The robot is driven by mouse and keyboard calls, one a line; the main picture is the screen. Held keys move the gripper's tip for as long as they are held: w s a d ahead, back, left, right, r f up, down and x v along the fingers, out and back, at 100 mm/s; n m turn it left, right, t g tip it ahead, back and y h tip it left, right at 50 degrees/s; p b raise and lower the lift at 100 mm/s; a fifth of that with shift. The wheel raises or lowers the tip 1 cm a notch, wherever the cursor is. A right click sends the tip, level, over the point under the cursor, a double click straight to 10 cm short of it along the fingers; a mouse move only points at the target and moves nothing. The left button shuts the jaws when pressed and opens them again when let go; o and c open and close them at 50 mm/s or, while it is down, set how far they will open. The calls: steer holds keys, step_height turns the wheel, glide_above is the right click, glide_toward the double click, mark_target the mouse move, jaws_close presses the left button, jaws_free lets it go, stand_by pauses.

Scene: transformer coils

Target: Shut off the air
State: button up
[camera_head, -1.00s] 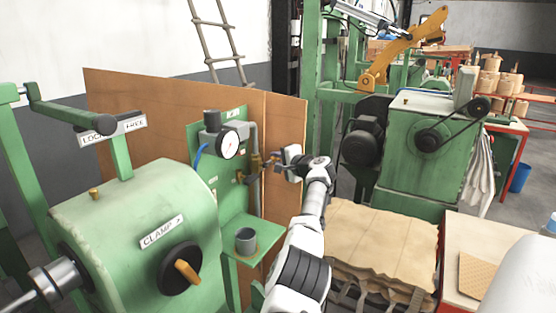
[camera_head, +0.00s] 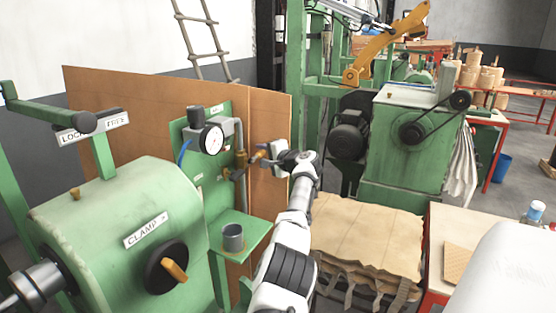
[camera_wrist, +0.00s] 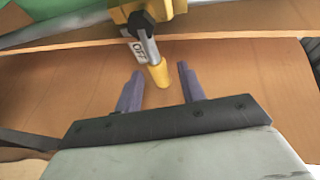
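The air valve is a brass fitting (camera_wrist: 148,12) at the top of the wrist view. Its lever has a grey shank with an "OFF" label (camera_wrist: 139,50) and a yellow grip (camera_wrist: 158,76). My gripper (camera_wrist: 161,69) is open, its two fingers on either side of the yellow grip, with a gap visible on both sides. In the head view, my gripper (camera_head: 270,158) is beside the air pipe (camera_head: 240,140) on the green panel, below and right of the pressure gauge (camera_head: 211,139). The fingers and lever are small and partly overlapping there.
A brown board (camera_head: 130,105) stands behind the panel. A green shelf (camera_head: 246,240) with a grey cup (camera_head: 233,238) juts out below the valve. A green machine with a "CLAMP" label (camera_head: 147,230) stands at left. Folded brown sheets (camera_head: 365,235) lie right of my arm.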

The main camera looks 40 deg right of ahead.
steer(key=shift+s+a+b, duration=0.15)
steer(key=shift+s+b, duration=0.8)
steer(key=shift+s, duration=0.3)
steer(key=s+r+b, duration=0.2)
steer(key=s+b, duration=0.1)
steer(key=s, duration=0.7)
steer(key=shift+s+a+r+b, duration=0.25)
steer(key=shift+s+b, duration=0.1)
steer(key=shift+s, duration=0.05)
steer(key=shift+f, duration=0.1)
